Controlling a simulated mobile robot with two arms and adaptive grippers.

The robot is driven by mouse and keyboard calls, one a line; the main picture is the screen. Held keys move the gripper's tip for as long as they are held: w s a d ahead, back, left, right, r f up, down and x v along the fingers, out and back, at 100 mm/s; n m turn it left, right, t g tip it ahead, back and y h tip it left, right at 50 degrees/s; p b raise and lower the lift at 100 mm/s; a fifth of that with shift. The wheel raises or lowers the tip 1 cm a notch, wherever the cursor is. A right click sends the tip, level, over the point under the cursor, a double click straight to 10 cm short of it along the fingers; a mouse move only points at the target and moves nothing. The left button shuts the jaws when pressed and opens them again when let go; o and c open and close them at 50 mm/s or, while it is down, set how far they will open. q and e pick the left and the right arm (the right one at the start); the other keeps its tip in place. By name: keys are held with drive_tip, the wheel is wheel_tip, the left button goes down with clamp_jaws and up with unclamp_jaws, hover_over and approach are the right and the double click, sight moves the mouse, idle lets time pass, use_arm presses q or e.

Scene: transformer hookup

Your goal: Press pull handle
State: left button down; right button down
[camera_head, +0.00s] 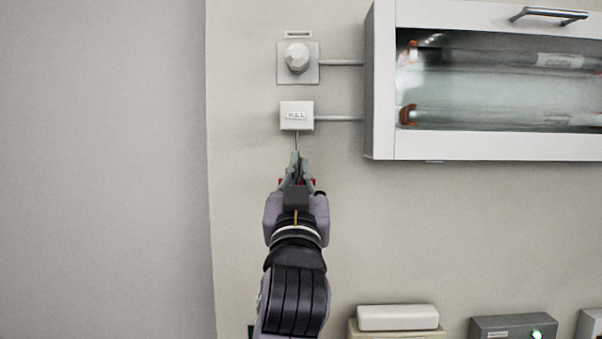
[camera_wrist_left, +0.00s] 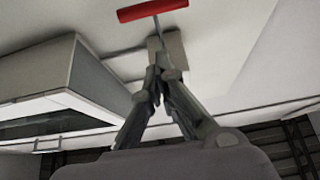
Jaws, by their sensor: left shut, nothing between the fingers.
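A small white pull box (camera_head: 297,116) with raised lettering is on the wall, and a thin cord (camera_head: 296,143) hangs from it. The red pull handle (camera_head: 313,182) is mostly hidden behind my left gripper in the head view, with only bits of red showing at its sides. In the left wrist view the red bar of the handle (camera_wrist_left: 152,10) shows whole at the top, on its thin stem, beyond my fingertips. My left gripper (camera_head: 295,157) points up below the box, its fingers shut and empty. Whether it touches the handle or cord I cannot tell. My right gripper is not in view.
A white plate with a round knob (camera_head: 298,58) is above the pull box. A white cabinet (camera_head: 380,90) with a glass front and tubes inside juts out at the right. Boxes, one with a green light (camera_head: 536,334), line the bottom right. The wall at left is bare.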

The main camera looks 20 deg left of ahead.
use_arm(q)
drive_tip(key=f+b+v, duration=0.1)
drive_tip(key=b+v, duration=0.2)
drive_tip(key=v, duration=0.4)
drive_tip(key=shift+a, duration=0.15)
drive_tip(key=shift+f, duration=0.1)
